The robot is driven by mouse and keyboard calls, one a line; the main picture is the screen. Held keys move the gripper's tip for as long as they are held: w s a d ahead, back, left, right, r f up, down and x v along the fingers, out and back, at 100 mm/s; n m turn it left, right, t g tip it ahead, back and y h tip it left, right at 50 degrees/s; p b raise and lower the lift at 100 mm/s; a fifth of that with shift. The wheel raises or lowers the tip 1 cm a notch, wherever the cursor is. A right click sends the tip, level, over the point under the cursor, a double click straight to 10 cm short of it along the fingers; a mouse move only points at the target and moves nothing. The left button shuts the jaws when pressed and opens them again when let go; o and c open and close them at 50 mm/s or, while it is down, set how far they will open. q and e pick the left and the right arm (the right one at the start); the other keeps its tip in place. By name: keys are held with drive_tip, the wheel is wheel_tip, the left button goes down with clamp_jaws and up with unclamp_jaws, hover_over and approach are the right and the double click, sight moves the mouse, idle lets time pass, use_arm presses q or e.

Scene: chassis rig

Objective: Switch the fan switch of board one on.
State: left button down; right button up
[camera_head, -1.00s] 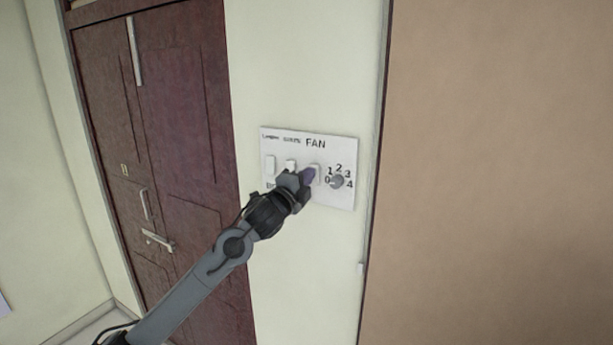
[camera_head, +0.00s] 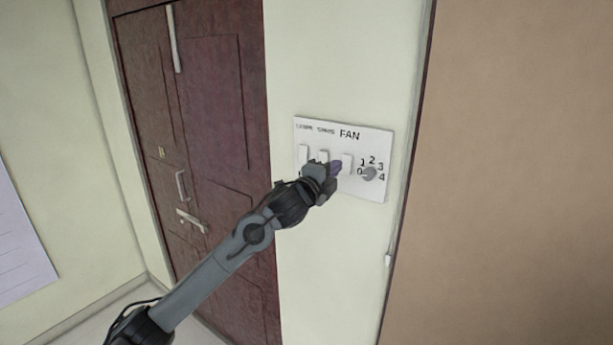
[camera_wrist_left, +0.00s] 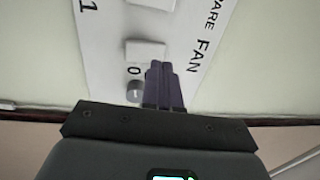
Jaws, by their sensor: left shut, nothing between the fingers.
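Board one is a white panel (camera_head: 312,123) on the pale wall, with switches, a round knob (camera_head: 369,173) and printed labels. The fan switch (camera_head: 348,162) is the white rocker under the word FAN; it also shows in the left wrist view (camera_wrist_left: 146,48). My left gripper (camera_head: 337,166) is shut and empty, its purple fingertips at the fan switch's lower left. In the left wrist view the fingertips (camera_wrist_left: 160,66) overlap the switch's edge; I cannot tell whether they touch. Whether the switch is on is unclear. My right gripper is not in view.
Two more white switches (camera_head: 303,154) (camera_head: 323,157) sit left of the fan switch, their lower parts partly hidden by my gripper. A dark brown door (camera_head: 215,110) stands to the left. A tan panel (camera_head: 510,180) fills the right.

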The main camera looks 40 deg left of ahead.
use_arm(q)
drive_tip(key=s+d+r+b, duration=0.1)
drive_tip(key=s+b, duration=0.2)
drive_tip(key=s, duration=0.7)
drive_tip(key=shift+d+r, duration=0.2)
drive_tip(key=shift+r, duration=0.1)
